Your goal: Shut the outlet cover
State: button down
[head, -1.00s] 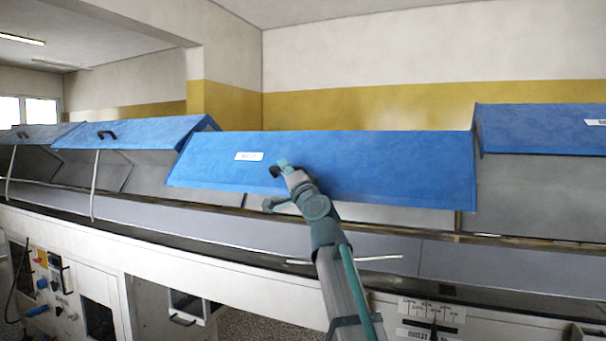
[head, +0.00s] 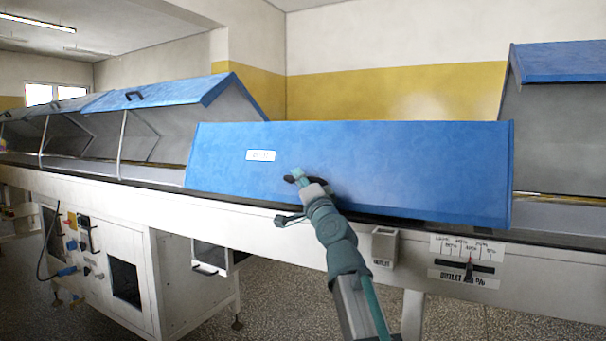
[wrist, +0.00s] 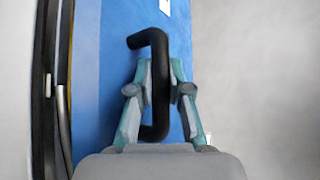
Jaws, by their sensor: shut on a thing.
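The outlet cover (head: 400,165) is a long blue panel with a small white label (head: 260,155). In the head view it hangs low over the front of the machine, its lower edge close to the machine's front rail. Its black handle (wrist: 158,90) runs lengthwise between the fingers in the wrist view. My gripper (head: 298,178) is shut on this handle at the cover's lower middle. The gripper also shows in the wrist view (wrist: 160,88). Whether the lower edge touches the rail I cannot tell.
Other blue covers stand raised to the left (head: 165,90) and right (head: 565,62). The white machine body (head: 205,215) runs along the front, with a slider panel (head: 467,262) at the right and a small box (head: 384,247) beside my arm. Speckled floor lies below.

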jog(key=shift+s+a+f+b, duration=0.15)
jog(key=shift+f+b, duration=0.35)
jog(key=shift+f, duration=0.7)
jog(key=shift+s+f, duration=0.15)
jog(key=c, duration=1.4)
grip_release()
jog(key=shift+f, duration=0.1)
jog(key=shift+o, duration=0.2)
jog(key=shift+w+r, duration=0.2)
jog(key=shift+r, duration=0.1)
jog(key=v, duration=1.2)
